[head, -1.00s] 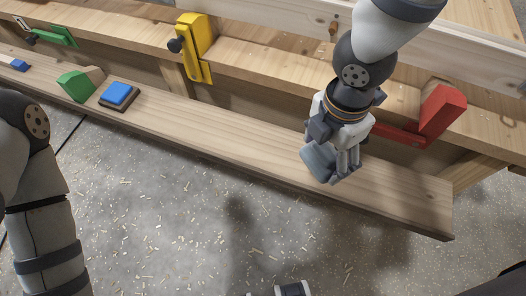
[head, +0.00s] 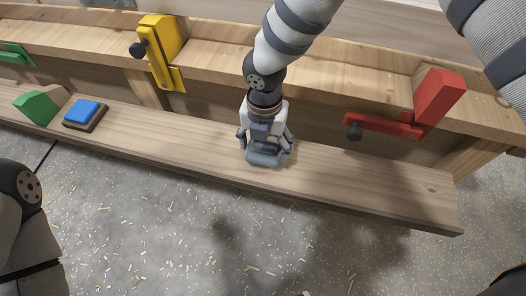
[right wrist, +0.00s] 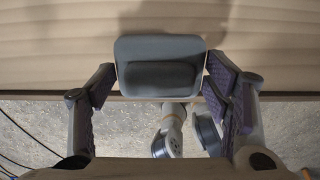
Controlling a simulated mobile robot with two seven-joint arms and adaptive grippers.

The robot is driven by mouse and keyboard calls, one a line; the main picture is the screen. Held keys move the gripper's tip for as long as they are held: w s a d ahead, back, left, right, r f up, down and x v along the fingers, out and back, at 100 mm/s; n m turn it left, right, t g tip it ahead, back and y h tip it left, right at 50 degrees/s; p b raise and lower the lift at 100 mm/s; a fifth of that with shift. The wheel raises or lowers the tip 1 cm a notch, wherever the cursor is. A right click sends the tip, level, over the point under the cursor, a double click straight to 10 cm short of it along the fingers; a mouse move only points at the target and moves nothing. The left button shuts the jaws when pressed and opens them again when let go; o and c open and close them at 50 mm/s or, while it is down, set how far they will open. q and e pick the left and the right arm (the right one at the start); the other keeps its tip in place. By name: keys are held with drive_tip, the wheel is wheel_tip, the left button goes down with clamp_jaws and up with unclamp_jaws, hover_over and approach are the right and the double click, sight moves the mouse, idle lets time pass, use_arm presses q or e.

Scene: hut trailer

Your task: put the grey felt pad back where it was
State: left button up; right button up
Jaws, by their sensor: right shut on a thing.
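The grey felt pad (head: 264,159) is a flat dark-grey plate with a raised block on it. My right gripper (head: 266,148) is shut on this block and points down over the middle of the long wooden board. The right wrist view shows the pad (right wrist: 160,48) between the purple-lined fingers (right wrist: 160,78). The pad lies roughly level at the board, but I cannot tell whether it touches it. My left arm (head: 25,225) shows at the lower left; its gripper is out of view.
On the board (head: 370,187) to the left are a blue block on a dark base (head: 85,114) and a green block (head: 36,108). A yellow clamp (head: 160,50) and a red clamp (head: 420,110) sit on the bench behind. The board's right part is clear.

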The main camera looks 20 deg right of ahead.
sight(264, 153)
wheel_tip(264, 153, down, 3)
drive_tip(key=shift+w+f, duration=0.1)
drive_tip(key=shift+f, duration=0.2)
drive_tip(key=o, duration=1.1)
drive_tip(key=shift+r, duration=0.1)
